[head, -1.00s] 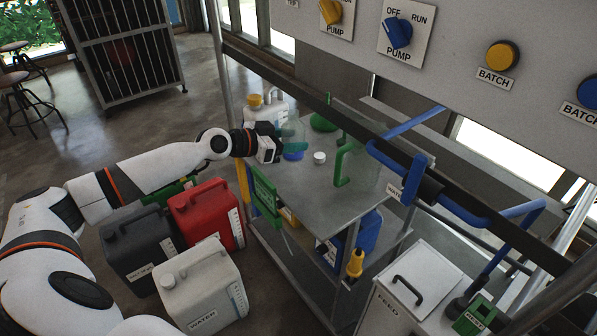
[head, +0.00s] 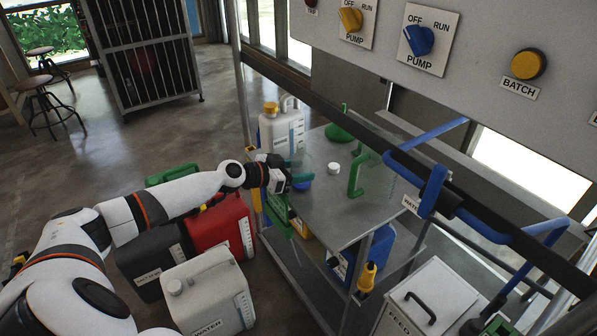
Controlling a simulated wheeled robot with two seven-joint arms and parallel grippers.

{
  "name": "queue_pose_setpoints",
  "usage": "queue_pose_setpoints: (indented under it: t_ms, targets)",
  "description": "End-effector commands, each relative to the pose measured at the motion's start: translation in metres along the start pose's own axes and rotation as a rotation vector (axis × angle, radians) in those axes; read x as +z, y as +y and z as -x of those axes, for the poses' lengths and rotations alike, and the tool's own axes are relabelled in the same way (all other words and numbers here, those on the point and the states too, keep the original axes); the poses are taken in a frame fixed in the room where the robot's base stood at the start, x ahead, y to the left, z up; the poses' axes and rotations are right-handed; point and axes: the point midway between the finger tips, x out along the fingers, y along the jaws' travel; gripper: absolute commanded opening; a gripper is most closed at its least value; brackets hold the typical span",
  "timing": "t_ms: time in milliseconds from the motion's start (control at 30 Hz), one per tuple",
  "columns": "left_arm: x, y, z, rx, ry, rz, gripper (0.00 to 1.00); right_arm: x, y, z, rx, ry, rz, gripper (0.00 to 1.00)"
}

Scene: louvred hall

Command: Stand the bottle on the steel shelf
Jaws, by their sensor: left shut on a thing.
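My left gripper (head: 297,177) is at the left edge of the steel shelf (head: 345,212), the grey top of a wheeled-height rack. It is shut on a see-through bottle (head: 304,164), whose clear body shows just past the fingers. A teal band shows at the fingers and a blue part (head: 303,185) lies just below them; I cannot tell whether the blue part belongs to the bottle. The bottle looks roughly upright. Whether its base touches the shelf is hard to tell. My right gripper is not in view.
Blue pipes (head: 433,190) and a dark rail cross in front at right. Canisters (head: 217,231) stand on the floor at left.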

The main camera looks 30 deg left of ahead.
Motion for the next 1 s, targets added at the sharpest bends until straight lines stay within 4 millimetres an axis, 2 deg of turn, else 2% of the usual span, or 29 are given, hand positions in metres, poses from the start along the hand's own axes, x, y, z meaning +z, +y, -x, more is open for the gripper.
queue_pose_setpoints:
  t_ms: [200,233,333,367,733,1000]
  targets:
    - [-0.003,0.000,-0.001,-0.001,0.001,-0.001,0.00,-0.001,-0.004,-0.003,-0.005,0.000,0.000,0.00]
    - [-0.002,0.000,0.000,-0.001,0.001,-0.001,0.54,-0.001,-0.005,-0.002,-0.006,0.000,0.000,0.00]
    - [-0.001,0.000,0.000,-0.001,0.001,-0.001,0.70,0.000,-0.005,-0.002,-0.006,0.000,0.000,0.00]
    - [-0.001,0.000,0.000,-0.001,0.001,-0.001,0.73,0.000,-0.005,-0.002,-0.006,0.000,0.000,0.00]
    - [-0.001,0.000,0.003,0.000,0.003,0.000,0.73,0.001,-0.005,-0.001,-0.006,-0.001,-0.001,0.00]
    - [-0.005,0.000,0.037,0.000,0.007,0.000,0.73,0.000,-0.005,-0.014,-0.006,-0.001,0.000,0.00]
